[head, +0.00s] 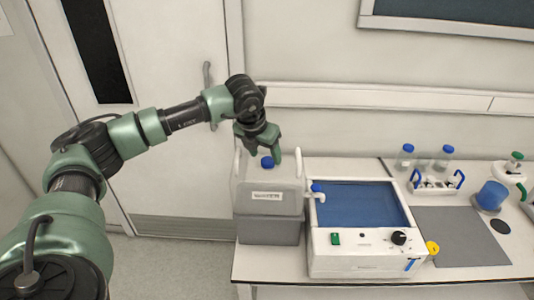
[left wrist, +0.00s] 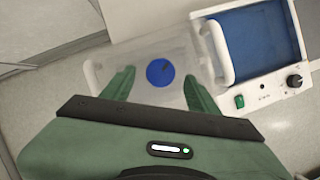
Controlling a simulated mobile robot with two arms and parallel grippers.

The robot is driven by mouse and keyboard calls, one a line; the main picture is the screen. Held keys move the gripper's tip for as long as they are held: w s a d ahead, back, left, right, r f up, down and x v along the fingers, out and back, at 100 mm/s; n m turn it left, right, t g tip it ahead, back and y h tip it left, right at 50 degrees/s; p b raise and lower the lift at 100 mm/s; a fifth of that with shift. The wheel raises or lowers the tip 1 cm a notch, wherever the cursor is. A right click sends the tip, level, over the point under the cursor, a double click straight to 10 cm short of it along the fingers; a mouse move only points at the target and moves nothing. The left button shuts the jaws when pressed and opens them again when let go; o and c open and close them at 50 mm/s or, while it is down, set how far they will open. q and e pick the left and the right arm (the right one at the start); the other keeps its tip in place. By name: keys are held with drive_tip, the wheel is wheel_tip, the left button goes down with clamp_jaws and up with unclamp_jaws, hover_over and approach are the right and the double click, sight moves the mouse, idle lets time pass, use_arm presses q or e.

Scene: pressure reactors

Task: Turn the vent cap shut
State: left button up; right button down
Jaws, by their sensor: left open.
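The blue vent cap (head: 267,162) sits on top of a translucent container with grey liquid (head: 268,203) at the left end of the bench. In the left wrist view the cap (left wrist: 160,72) shows as a round blue disc from above. My left gripper (head: 262,152) is open just above the container's top. In the left wrist view its two green fingers (left wrist: 158,88) stand on either side of the cap, with gaps to it. I cannot tell the exact height of the fingertips over the cap. My right gripper is not in view.
A white bath unit (head: 355,262) with a blue basin and black knob stands right of the container, its white spout (head: 318,195) close by. A rack with blue handles (head: 434,186), blue-capped bottles (head: 404,156) and a grey mat (head: 458,236) lie farther right.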

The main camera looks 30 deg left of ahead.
use_arm(q)
drive_tip(key=shift+x, duration=1.25)
clamp_jaws()
drive_tip(key=shift+f+m+h+b, duration=0.15)
drive_tip(key=shift+m+h+b, duration=0.25)
drive_tip(key=shift+m+b, duration=0.4)
drive_tip(key=m+h+b, duration=0.1)
drive_tip(key=m, duration=0.1)
drive_tip(key=shift+a+m+b, duration=0.15)
drive_tip(key=shift+m+b, duration=0.15)
drive_tip(key=m+h+b, duration=0.1)
drive_tip(key=m, duration=0.1)
drive_tip(key=shift+w+m, duration=0.1)
drive_tip(key=shift+m, duration=0.3)
drive_tip(key=m, duration=0.1)
drive_tip(key=m+g+h, duration=0.1)
drive_tip(key=m, duration=0.1)
drive_tip(key=shift+w+a+r+m, duration=0.1)
drive_tip(key=shift+r+m, duration=0.1)
drive_tip(key=shift+m, duration=0.1)
unclamp_jaws()
